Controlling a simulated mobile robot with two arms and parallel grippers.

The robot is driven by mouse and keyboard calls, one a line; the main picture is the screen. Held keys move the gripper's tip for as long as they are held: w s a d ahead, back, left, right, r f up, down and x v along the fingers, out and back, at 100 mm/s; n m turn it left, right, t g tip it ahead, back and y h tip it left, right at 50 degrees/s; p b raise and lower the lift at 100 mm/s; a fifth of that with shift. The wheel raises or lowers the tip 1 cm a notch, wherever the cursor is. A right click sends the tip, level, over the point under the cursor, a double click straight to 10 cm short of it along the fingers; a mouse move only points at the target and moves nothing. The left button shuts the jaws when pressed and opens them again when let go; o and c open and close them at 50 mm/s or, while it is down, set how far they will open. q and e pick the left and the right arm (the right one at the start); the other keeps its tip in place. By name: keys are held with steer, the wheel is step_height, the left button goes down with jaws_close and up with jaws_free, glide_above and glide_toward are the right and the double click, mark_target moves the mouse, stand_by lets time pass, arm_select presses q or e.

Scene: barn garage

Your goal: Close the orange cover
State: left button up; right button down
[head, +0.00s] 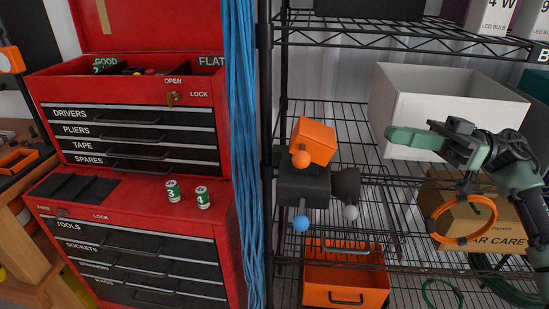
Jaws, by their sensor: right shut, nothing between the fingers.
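The orange cover (315,139) is a blocky orange piece standing tilted up at the top of a dark box-like unit (303,186) at the shelf. An orange ball knob (300,158) is at its lower left. The unit also bears a blue ball knob (301,223), a grey ball knob (350,212) and a dark flared piece (346,184). My right gripper (391,135) is shut and empty, with its green fingers pointing left. It is to the right of the orange cover, apart from it, in front of the white bin. My left gripper is not in view.
A white bin (398,95) and a cardboard box (463,220) stand on the wire shelf. An orange cable coil (442,226) hangs below my right arm. An orange bin (346,282) is below the unit. Blue cables (241,130) and a red tool chest (217,215) are left.

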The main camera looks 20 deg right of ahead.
steer(key=p, duration=0.3)
glide_toward(308, 154)
step_height(308, 154, up, 5)
steer(key=w+a, duration=0.2)
steer(key=a, duration=0.1)
steer(key=shift+w+a+f+m+h, duration=0.2)
steer(key=shift+a+f+m+h, duration=0.2)
steer(key=shift+a+f, duration=0.5)
steer(key=shift+w+a+f, duration=0.1)
steer(key=shift+a+f, duration=0.3)
steer(key=shift+f, duration=0.2)
steer(key=h+p, duration=0.1)
steer(key=p, duration=0.2)
steer(key=a+g+h+p, duration=0.1)
steer(key=p, duration=0.3)
steer(key=w+h+p, duration=0.1)
steer(key=p, duration=0.3)
steer(key=shift+a+r+m+g+h, duration=0.1)
steer(key=shift+a+m+g+h, duration=0.2)
steer(key=shift+a+m, duration=0.1)
steer(key=shift+p, duration=0.4)
steer(key=shift+f, duration=0.4)
